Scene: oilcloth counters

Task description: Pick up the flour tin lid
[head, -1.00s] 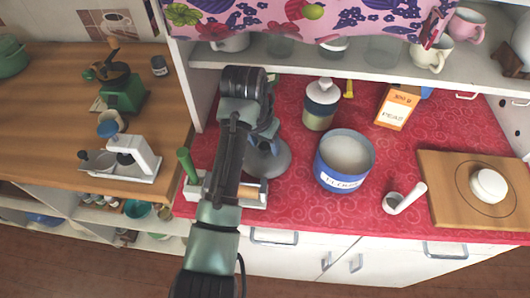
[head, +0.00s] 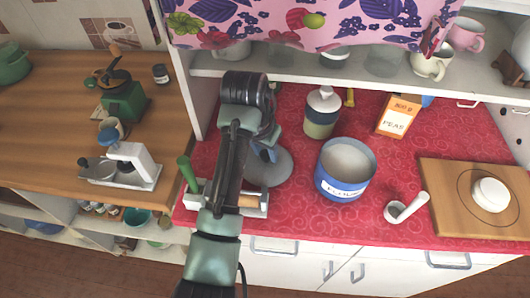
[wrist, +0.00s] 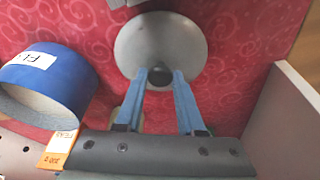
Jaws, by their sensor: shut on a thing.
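The flour tin lid is a round grey disc (head: 272,168) with a dark knob, over the red counter left of the blue flour tin (head: 343,185). In the wrist view the lid (wrist: 160,35) faces me, and the two blue fingers of my gripper (wrist: 161,78) are closed on its knob. In the head view my gripper (head: 264,153) is partly hidden behind my arm. I cannot tell whether the lid touches the counter. The tin stands open with pale contents, and its blue side (wrist: 60,85) shows at left in the wrist view.
A white-lidded jar (head: 322,113) and an orange peas box (head: 398,115) stand behind. A white tray (head: 252,208) with green- and wood-handled items lies in front. A mortar (head: 397,211) and wooden board (head: 450,215) are at right. A shelf (head: 300,75) overhangs the back.

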